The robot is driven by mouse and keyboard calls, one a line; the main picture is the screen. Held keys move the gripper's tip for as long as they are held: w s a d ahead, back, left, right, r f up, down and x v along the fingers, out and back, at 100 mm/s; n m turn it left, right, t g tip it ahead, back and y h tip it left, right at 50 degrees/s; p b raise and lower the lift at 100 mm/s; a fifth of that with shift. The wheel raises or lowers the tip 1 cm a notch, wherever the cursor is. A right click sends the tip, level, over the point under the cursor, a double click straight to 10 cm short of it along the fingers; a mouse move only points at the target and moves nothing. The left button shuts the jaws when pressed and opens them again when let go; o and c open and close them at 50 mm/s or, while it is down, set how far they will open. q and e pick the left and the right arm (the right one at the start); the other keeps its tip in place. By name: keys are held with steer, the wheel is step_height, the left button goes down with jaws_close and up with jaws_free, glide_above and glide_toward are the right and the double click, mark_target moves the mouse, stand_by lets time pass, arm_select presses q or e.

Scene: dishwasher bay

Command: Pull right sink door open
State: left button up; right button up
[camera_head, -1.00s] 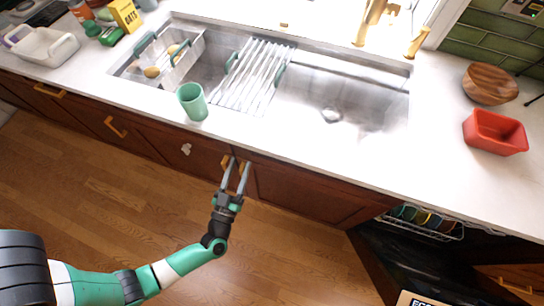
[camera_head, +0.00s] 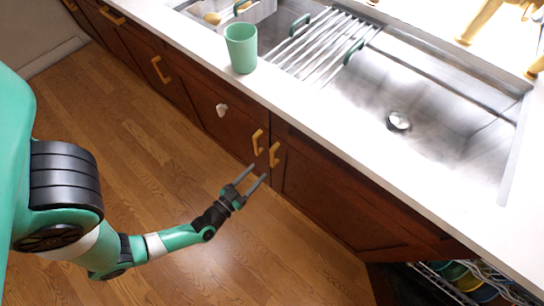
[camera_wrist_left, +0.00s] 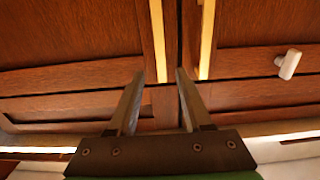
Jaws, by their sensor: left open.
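The right sink door (camera_head: 325,195) is a dark wood panel under the sink and looks closed. Its yellow handle (camera_head: 274,154) stands beside the left door's yellow handle (camera_head: 258,142). My left gripper (camera_head: 258,172) is open and empty, just in front of the doors and below the handles in the head view. The left wrist view looks reversed: the right door's handle (camera_wrist_left: 156,40) lies ahead, in line with the gap between the open fingers (camera_wrist_left: 160,74), and the left door's handle (camera_wrist_left: 207,40) is outside them. My right gripper is not in view.
A white knob (camera_head: 222,110) sits on the left door (camera_head: 222,130). A green cup (camera_head: 241,48) stands on the counter edge above. An open dishwasher rack (camera_head: 465,280) is at lower right. The wood floor (camera_head: 140,150) in front is clear.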

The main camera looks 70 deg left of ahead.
mark_target(271, 157)
arm_select(q)
steer(key=b+x, duration=0.3)
steer(key=x, duration=0.6)
steer(key=shift+a, duration=0.1)
jaws_close()
stand_by(1.0)
